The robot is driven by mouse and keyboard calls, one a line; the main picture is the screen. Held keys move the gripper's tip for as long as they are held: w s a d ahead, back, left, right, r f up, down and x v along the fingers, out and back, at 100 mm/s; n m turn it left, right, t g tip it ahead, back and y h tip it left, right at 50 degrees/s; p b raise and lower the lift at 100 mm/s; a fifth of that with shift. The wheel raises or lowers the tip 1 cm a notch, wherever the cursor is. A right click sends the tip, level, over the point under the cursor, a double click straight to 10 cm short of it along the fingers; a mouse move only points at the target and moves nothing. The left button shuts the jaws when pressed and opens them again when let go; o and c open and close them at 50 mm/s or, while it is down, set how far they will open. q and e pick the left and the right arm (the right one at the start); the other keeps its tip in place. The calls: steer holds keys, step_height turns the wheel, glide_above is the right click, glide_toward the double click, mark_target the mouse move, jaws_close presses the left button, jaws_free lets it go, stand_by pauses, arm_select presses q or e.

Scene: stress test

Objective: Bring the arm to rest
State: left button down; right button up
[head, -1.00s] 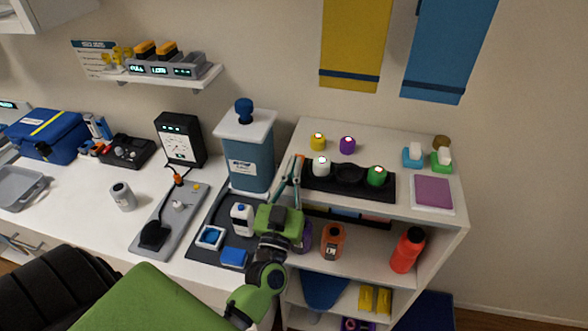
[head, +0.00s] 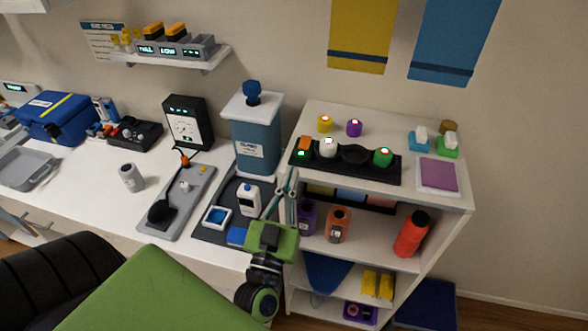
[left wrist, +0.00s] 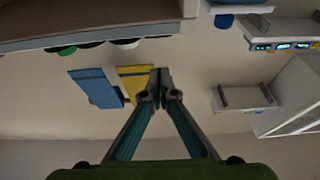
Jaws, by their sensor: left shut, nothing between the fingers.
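My left gripper (head: 290,174) stands upright just in front of the left edge of the white shelf unit, its fingers pointing up and closed together with nothing between them. Its green body is at the lower middle of the head view. In the left wrist view the fingertips (left wrist: 160,76) meet against the bare wall and nothing is held. The green and black arm comes up from the bottom of the head view. My right gripper is not in view.
The shelf unit's top (head: 310,118) carries a black rack (head: 395,172) with several coloured items. A blue canister (head: 258,148) stands close behind the gripper's left. A dark mat (head: 215,232), white bottle (head: 249,199) and purple bottle (head: 307,216) are near.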

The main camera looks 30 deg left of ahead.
arm_select(q)
steer(key=shift+f, duration=0.1)
stand_by(0.5)
steer(key=w+d+f+m+g+h+b, duration=0.1)
steer(key=d+f+m+g+h, duration=0.15)
steer(key=f, duration=0.85)
steer(key=w+d+f+m+g+h+b, duration=0.1)
steer(key=d+f+h, duration=0.25)
steer(key=f, duration=0.65)
steer(key=s+d+f+m+g+h+b, duration=0.1)
steer(key=s+d+f+g, duration=0.2)
steer(key=f, duration=0.9)
steer(key=s+d+f+m+g+h+b, duration=0.1)
steer(key=s+f+g, duration=0.3)
steer(key=f, duration=0.8)
steer(key=s+f+g+b, duration=0.2)
steer(key=s+f+g, duration=0.2)
steer(key=s+f, duration=1.05)
steer(key=s+a+f+g+b, duration=0.1)
steer(key=s+a+f+g, duration=0.1)
steer(key=s+f, duration=0.3)
steer(key=s+a+f+g+y, duration=0.1)
steer(key=s+a+f+g, duration=0.2)
steer(key=s, duration=1)
step_height(320, 180, down, 2)
steer(key=shift+a+f+b, duration=0.1)
steer(key=shift+a+b, duration=0.25)
steer(key=shift+a, duration=0.15)
